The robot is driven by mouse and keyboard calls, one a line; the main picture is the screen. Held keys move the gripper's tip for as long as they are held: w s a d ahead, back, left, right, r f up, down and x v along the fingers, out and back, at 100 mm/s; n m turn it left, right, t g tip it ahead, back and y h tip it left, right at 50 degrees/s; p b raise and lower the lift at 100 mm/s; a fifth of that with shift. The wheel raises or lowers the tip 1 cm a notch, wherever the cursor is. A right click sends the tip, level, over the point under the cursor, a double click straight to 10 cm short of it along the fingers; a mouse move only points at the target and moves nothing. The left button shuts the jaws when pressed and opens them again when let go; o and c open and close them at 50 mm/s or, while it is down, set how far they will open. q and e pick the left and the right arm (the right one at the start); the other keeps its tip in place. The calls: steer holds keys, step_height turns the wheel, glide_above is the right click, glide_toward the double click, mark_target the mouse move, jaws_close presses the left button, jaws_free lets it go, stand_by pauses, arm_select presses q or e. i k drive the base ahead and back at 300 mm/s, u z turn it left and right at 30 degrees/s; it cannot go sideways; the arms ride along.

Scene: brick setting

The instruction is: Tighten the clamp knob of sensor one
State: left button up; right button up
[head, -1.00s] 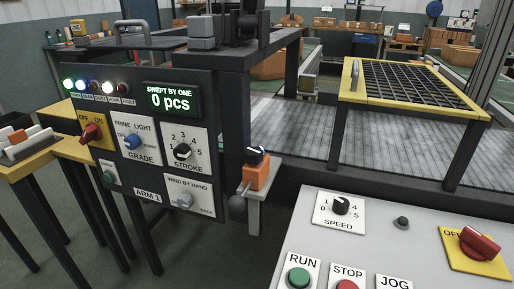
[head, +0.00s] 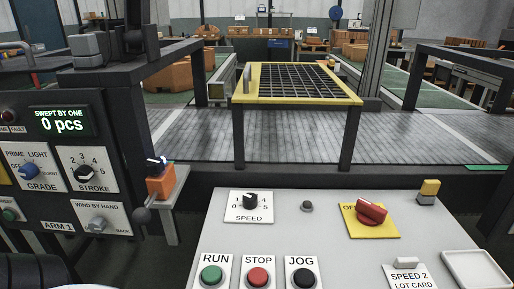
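An orange sensor block (head: 160,186) sits on a grey bracket (head: 178,188) at the right side of the ARM 1 panel in the head view. A dark knob (head: 157,164) with a pale mark is on top of the block. A dark round ball-like knob (head: 142,215) is below and left of the block. No label shows which sensor this is, and I cannot tell how tight its knob is. Neither of my grippers shows in the view.
The ARM 1 panel (head: 62,190) reads 0 pcs. A grey console (head: 330,255) with RUN, STOP and JOG buttons stands in front. A yellow-and-grey block (head: 428,190) stands at the console's back right.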

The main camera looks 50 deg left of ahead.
mark_target(153, 166)
steer(key=z, duration=0.85)
steer(key=k, duration=0.85)
steer(key=u, duration=1.1)
